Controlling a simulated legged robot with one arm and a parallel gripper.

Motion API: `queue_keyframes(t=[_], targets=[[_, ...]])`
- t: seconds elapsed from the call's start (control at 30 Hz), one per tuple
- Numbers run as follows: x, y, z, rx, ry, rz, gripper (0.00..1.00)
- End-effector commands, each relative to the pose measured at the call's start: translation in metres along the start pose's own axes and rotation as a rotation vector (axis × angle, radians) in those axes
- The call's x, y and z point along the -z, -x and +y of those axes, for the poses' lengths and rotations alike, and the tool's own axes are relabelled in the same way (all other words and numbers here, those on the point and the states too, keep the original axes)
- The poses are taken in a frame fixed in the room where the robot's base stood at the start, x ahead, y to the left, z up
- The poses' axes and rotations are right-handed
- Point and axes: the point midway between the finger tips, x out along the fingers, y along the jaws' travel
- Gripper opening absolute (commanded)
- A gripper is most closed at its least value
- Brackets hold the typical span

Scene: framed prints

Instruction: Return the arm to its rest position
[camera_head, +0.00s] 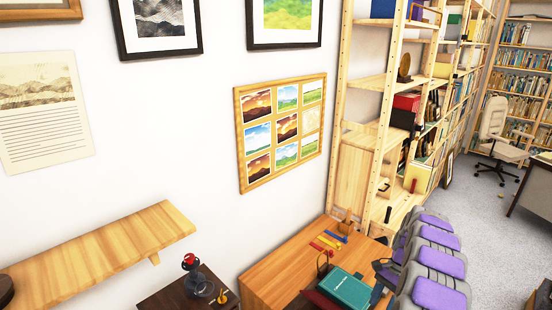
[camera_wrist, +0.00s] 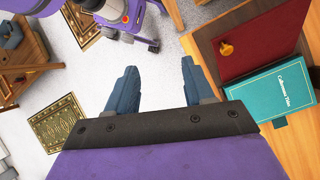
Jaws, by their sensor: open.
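My gripper (camera_wrist: 160,84) shows in the wrist view with two blue-grey fingers spread apart. Nothing is between them, only pale carpet below. A wooden tabletop (camera_wrist: 303,140) lies right of the fingers, with a teal book (camera_wrist: 283,92) and a dark red flat item (camera_wrist: 235,22) on it. An orange-brown knob (camera_wrist: 226,48) sits on the red item. In the head view, the teal book (camera_head: 347,289) is on the wooden table (camera_head: 282,268) at the bottom. I cannot make out my gripper in the head view.
Grey-and-purple segments (camera_head: 438,262) fill the lower right of the head view, beside the table. A wooden wall shelf (camera_head: 105,248) juts out at left. A picture board (camera_head: 282,128) hangs on the wall. Tall bookshelves (camera_head: 378,85) stand behind. Carpet (camera_head: 485,235) is open at right.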

Motion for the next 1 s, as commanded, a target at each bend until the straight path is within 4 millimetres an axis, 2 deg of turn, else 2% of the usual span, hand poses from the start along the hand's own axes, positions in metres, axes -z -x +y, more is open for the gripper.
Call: queue_keyframes(t=[0.17,0.47,0.73,1.0], targets=[[-0.017,0.006,-0.001,0.001,0.048,0.006,0.53],[-0.062,0.023,-0.001,0.004,0.166,0.030,0.53],[-0.137,0.037,0.016,-0.007,0.355,0.073,0.53],[-0.207,0.040,0.050,-0.034,0.549,0.133,0.53]])
